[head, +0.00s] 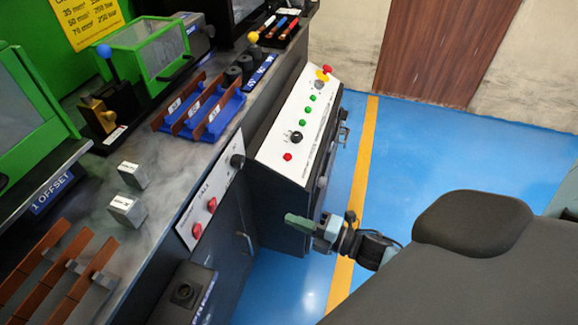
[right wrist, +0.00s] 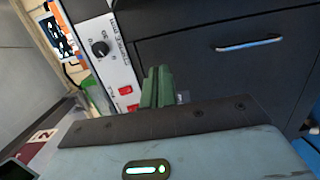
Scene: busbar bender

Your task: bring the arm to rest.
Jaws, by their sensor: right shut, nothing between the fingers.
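My right gripper (head: 300,222) shows in the head view, low in front of the cabinet below the white control panel, over the blue floor. Its green fingers are together with nothing between them. In the right wrist view the gripper (right wrist: 157,88) points at the dark cabinet front and its fingers are side by side. My left gripper is not in either view.
A bench (head: 150,200) on the left carries grey blocks (head: 127,210), copper bars in a blue rack (head: 205,108) and green machines. The white control panel (head: 300,125) has coloured buttons. A cabinet handle (right wrist: 248,43) is near. Open blue floor (head: 450,145) lies right.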

